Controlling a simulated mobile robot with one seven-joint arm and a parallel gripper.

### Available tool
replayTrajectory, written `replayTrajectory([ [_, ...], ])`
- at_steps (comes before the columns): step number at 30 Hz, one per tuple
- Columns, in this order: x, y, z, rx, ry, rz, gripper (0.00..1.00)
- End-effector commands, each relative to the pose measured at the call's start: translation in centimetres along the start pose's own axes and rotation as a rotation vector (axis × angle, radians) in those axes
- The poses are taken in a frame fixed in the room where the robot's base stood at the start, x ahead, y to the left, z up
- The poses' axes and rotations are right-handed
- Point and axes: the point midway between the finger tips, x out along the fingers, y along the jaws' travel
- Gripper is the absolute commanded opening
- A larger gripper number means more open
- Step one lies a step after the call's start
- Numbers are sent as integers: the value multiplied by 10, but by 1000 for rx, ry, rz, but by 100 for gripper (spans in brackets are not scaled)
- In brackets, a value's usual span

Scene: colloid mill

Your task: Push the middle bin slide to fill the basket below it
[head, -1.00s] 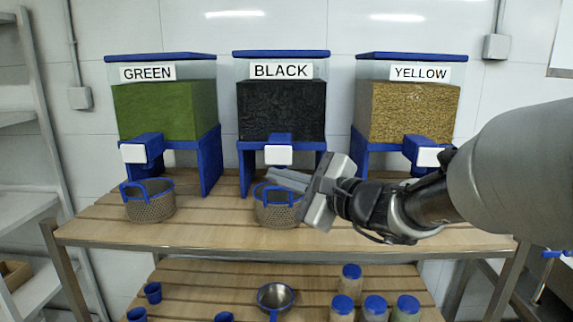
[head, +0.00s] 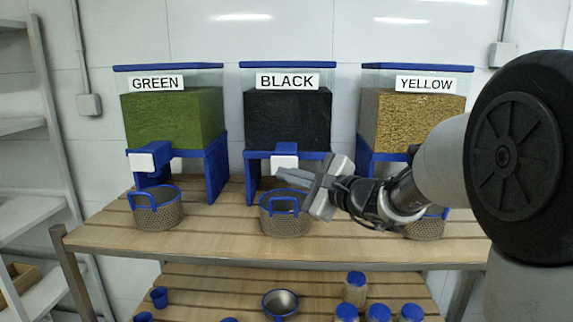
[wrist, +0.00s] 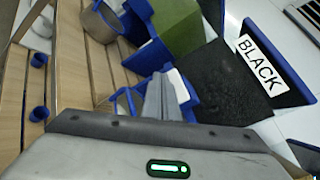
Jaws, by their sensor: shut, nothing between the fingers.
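The middle bin (head: 287,118), labelled BLACK, holds black material on a blue stand. Its blue slide with a white front plate (head: 284,163) sticks out below it. A mesh basket with a blue rim and handle (head: 285,223) stands on the table under the slide. My gripper (head: 279,174) is shut and empty. Its fingertips point left, just below the white plate, above the basket. In the wrist view the closed fingers (wrist: 163,98) overlap the slide area, with the white plate (wrist: 180,86) partly behind them. I cannot tell whether they touch it.
The green bin (head: 172,120) and its basket (head: 158,211) stand at left. The yellow bin (head: 415,118) stands at right, its slide and basket (head: 425,229) partly hidden by my arm. A lower shelf holds a bowl (head: 280,302) and several jars (head: 355,288).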

Motion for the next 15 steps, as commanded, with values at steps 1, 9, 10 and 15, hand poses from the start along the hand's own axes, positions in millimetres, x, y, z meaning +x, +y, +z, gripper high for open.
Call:
replayTrajectory([
  [1,3,-1,-4,0,1,1,0],
  [9,10,-6,-7,0,0,1,0],
  [10,10,-6,-8,0,0,1,0],
  [15,10,-6,-7,0,0,1,0],
])
